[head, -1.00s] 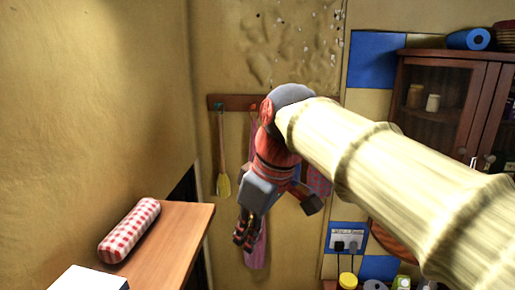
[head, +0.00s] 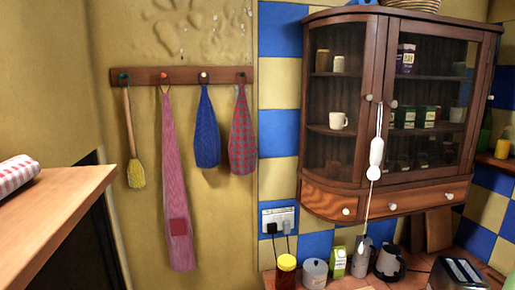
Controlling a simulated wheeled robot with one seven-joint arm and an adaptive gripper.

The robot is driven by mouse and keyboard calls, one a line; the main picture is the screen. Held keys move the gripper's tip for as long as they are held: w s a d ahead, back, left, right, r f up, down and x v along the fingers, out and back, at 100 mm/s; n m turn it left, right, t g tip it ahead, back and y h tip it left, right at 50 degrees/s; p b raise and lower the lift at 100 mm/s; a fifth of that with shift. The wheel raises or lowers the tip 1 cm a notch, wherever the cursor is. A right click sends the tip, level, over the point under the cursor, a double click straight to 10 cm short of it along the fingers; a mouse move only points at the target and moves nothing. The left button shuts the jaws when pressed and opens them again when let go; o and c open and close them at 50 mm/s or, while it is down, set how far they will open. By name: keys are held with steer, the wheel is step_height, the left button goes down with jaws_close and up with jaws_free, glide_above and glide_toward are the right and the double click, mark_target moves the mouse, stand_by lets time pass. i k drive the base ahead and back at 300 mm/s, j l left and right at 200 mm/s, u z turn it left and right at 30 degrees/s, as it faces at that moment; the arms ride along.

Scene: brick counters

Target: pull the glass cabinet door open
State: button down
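A brown wooden wall cabinet (head: 310,190) with glass panes hangs at the right in the head view. Its front glass door (head: 420,75) looks shut, with a round pale knob (head: 393,104) on its left edge. A curved glass pane (head: 322,100) to the left has another pale knob (head: 369,97) beside it. A white object on a cord (head: 376,152) hangs in front of the cabinet near the knobs. Jars, a white mug and tins show behind the glass. My gripper and arm are out of view.
A counter below holds a jar with a yellow lid (head: 286,272), a canister (head: 315,273), a kettle (head: 389,262) and a toaster (head: 457,273). Cloths hang from a peg rail (head: 180,76). A wooden ledge (head: 60,200) with a checked roll (head: 15,174) juts in at left.

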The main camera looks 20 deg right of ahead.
mark_target(396, 25)
steer(key=z, duration=1.55)
